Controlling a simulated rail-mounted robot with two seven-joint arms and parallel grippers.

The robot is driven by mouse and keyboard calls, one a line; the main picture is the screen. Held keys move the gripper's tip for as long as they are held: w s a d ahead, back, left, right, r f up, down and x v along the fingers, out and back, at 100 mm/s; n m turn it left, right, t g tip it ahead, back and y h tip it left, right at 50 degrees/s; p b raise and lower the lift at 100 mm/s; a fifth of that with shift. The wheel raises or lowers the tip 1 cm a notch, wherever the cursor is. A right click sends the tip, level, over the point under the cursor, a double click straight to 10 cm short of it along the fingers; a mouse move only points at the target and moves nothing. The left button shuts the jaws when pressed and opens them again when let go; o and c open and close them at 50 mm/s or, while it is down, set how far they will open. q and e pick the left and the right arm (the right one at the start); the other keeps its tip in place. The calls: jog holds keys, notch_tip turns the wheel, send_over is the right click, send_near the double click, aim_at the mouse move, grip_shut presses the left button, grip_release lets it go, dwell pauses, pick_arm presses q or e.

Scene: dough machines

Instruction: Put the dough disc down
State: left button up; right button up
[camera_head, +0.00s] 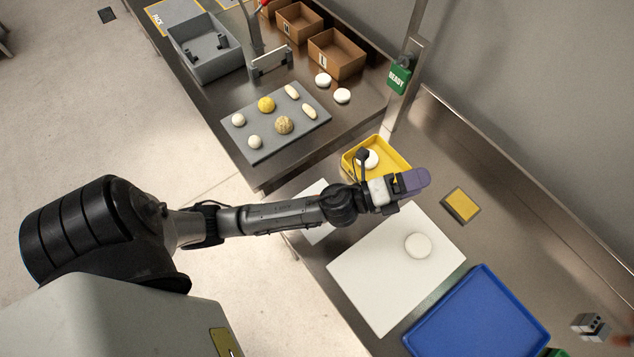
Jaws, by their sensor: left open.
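A round white dough disc (418,246) lies flat on the white board (372,285) on the steel bench. Another pale round piece (367,159) sits in the yellow tray (398,151). My left gripper (414,181), with purple finger parts, is open above the bench, beside the near right side of the yellow tray and beyond the disc on the board. It is apart from that disc in the picture. The arm hides part of the tray and the board's far edge. My right gripper is out of view.
A blue tray (478,318) stands right of the board, and a small yellow pad (461,205) lies behind it. The other table holds a grey tray (262,143) with several dough pieces, two white discs (323,80), brown boxes (337,55) and a grey bin (207,61).

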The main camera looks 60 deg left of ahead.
pick_arm(q)
jog(key=s+a+f+n+g+y, duration=0.45)
jog(key=s+f+n, duration=0.3)
jog(key=n, duration=0.25)
jog(key=s+a+f+n+g+y, duration=0.3)
jog(key=s+f+n+g+y, duration=0.3)
jog(key=s+n, duration=0.3)
jog(key=s+f+n+g+h, duration=0.1)
jog(key=s+g, duration=0.1)
jog(key=s, duration=0.3)
jog(key=s+d+f+n+g+h, duration=0.1)
jog(key=s+f+n+g+h, duration=0.1)
jog(key=s, duration=0.3)
jog(key=shift+s+d+f+n+g, duration=0.25)
jog(key=shift+s+n+g, duration=0.1)
jog(key=shift+g, duration=0.4)
jog(key=shift+r, duration=0.1)
